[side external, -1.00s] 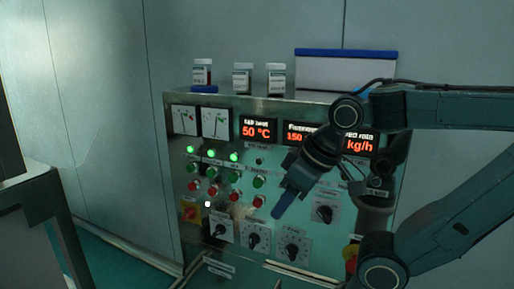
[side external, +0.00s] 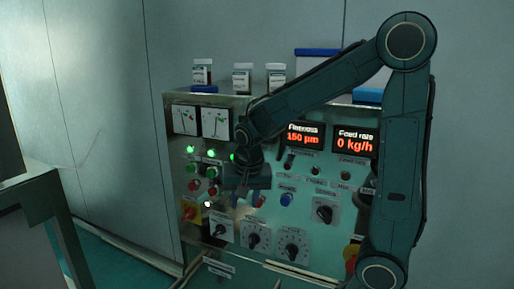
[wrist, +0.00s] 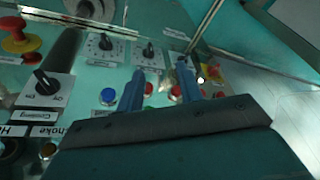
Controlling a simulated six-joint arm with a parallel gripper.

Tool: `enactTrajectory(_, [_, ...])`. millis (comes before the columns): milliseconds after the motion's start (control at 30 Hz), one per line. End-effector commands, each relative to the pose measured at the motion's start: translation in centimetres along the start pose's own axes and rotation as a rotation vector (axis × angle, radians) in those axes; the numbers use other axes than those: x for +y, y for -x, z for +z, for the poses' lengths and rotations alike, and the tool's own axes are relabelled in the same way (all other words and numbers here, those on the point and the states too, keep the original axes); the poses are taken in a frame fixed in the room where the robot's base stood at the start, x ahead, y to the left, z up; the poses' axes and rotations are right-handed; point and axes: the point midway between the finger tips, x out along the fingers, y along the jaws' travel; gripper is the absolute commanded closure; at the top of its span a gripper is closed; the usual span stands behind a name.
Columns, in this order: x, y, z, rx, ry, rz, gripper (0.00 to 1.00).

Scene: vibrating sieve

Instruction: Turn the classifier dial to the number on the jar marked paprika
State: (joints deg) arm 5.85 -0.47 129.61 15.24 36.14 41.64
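Three jars stand on top of the cabinet in the side view: a left jar (side external: 202,74), a middle jar (side external: 242,79) and a right jar (side external: 277,79). Their labels are too small to read, so I cannot tell which is paprika. Low on the panel are a left knob (side external: 219,231), a middle dial (side external: 254,238) and a right dial (side external: 292,248); I cannot read which is the classifier dial. In the wrist view the two dials show beyond the fingers (wrist: 103,42) (wrist: 148,50). My gripper (side external: 247,203) is open and empty in front of the buttons, above the dials (wrist: 160,72).
Around are lit green lamps (side external: 190,150), a blue button (side external: 286,199), another knob (side external: 324,212) and a red emergency stop on yellow (wrist: 17,38). The displays read fineness 150 µm (side external: 303,136) and feed rate 0 kg/h (side external: 355,142). A blue-lidded box stands behind my arm.

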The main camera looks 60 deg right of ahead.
Motion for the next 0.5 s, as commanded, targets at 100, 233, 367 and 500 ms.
enactTrajectory(100, [-0.2, -2.6, -1.1, 0.003, -0.102, 0.053, 0.64])
enactTrajectory(233, [-0.3, -5.3, -2.2, 0.017, -0.211, 0.104, 0.64])
enactTrajectory(367, [-0.1, -8.2, -3.2, 0.036, -0.316, 0.155, 0.64])
enactTrajectory(500, [0.2, -10.9, -3.9, 0.06, -0.414, 0.201, 0.64])
